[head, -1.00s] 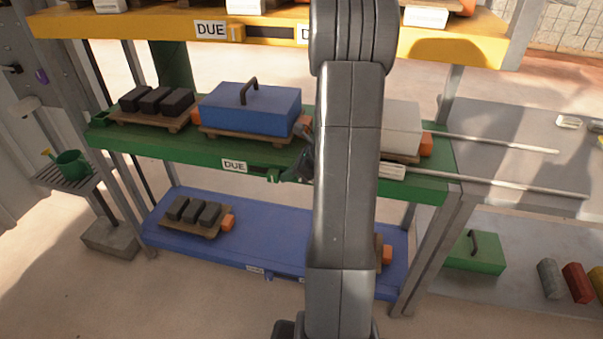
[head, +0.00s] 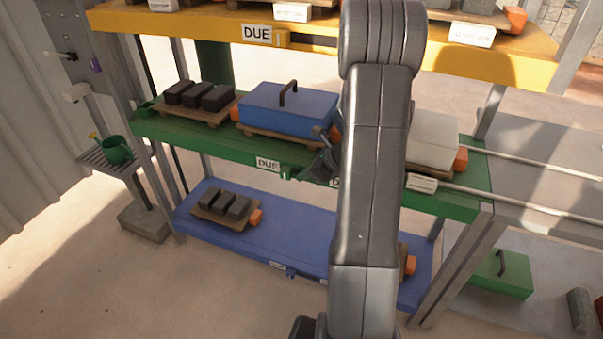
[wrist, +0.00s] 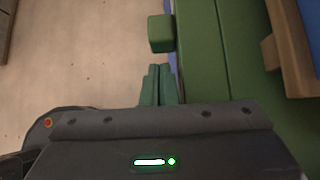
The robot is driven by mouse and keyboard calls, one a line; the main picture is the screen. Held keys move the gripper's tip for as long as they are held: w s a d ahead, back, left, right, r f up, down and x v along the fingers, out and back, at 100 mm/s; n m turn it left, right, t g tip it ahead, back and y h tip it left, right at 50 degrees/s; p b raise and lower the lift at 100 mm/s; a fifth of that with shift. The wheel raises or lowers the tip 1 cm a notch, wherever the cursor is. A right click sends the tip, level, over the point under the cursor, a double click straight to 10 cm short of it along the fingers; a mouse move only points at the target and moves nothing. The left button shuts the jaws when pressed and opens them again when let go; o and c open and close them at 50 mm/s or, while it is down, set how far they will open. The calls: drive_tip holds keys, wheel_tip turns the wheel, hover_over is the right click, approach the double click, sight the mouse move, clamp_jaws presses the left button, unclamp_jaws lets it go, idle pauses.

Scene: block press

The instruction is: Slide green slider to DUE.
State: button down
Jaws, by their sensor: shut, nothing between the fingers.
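The green slider (head: 285,173) is a small green block on the front edge of the green shelf (head: 225,142), close to the right end of the white DUE label (head: 268,164). In the wrist view the slider (wrist: 161,33) juts from the shelf edge, ahead of my fingertips with a visible gap. My gripper (head: 314,173) is just right of the slider in the head view, at the shelf front. Its fingers (wrist: 158,72) are together and empty in the wrist view. A second label (head: 335,183) on the green shelf is mostly hidden by my arm.
A blue lidded box (head: 288,110) and dark blocks (head: 200,95) on pallets stand on the green shelf. The yellow shelf (head: 180,22) is above and the blue shelf (head: 245,240) below. Open floor lies in front.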

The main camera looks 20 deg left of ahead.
drive_tip(key=d+f+p+v, duration=0.1)
drive_tip(key=v, duration=1)
drive_tip(key=shift+d+r, duration=0.2)
drive_tip(key=shift+d, duration=0.15)
drive_tip(key=b+x, duration=0.2)
drive_tip(key=x, duration=0.8)
drive_tip(key=d+b, duration=0.3)
drive_tip(key=d, duration=0.3)
drive_tip(key=shift+s, duration=0.1)
drive_tip(key=shift+a, duration=0.15)
